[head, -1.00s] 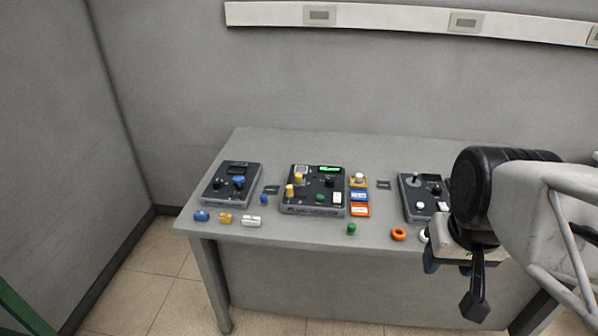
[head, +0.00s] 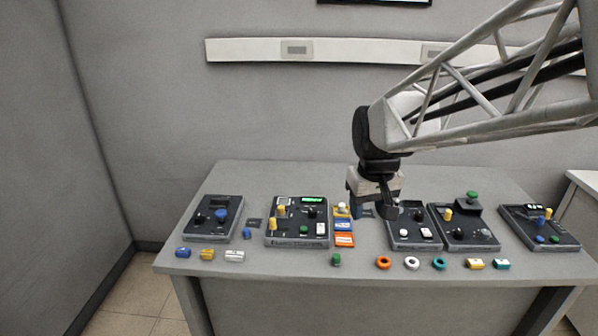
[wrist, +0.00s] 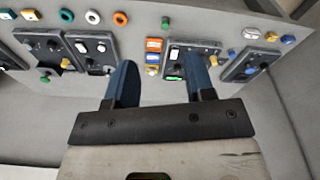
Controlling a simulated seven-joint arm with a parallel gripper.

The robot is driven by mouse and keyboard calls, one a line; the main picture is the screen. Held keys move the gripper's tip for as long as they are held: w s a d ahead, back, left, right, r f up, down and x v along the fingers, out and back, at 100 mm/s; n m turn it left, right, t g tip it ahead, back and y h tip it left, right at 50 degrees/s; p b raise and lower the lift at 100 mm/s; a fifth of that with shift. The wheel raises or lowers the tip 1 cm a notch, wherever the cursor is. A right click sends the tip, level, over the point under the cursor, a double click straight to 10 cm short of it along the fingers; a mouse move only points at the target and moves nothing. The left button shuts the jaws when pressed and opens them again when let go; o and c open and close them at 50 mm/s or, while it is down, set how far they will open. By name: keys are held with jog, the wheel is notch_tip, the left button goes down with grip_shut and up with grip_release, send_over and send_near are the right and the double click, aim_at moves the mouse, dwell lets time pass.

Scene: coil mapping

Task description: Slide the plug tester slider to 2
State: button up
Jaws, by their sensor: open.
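Several dark control panels lie in a row on the table; I cannot read which one is the plug tester, and no slider marked 2 can be made out. My gripper (head: 375,212) hangs above the table between these two panels, pointing down. In the wrist view my gripper (wrist: 160,72) has its two blue fingers apart with nothing between them. The fingers cover part of the panels there.
Another panel (head: 205,233) lies at the left, and two more, including one with a green knob (head: 472,195), lie at the right. Small blocks and rings (head: 383,263) line the front edge. The table's back strip is clear.

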jog(key=w+a+f+n, duration=0.1)
jog(key=w+a+f, duration=0.2)
jog(key=w+a, duration=0.35)
jog(key=w+a+f+n, duration=0.2)
jog(key=w+a+f, duration=0.15)
jog(key=w, duration=0.55)
jog(key=n+g, duration=0.2)
jog(key=n, duration=0.1)
send_over(272, 219)
jog(key=f, duration=1.2)
jog(key=shift+s+d+f, duration=0.15)
jog(key=shift+d+f, duration=0.15)
jog(key=shift+f, duration=0.1)
jog(key=shift+a+f, duration=0.25)
jog(key=shift+f, duration=0.05)
jog(key=shift+f, duration=0.1)
jog(key=shift+f, duration=3.8)
grip_shut()
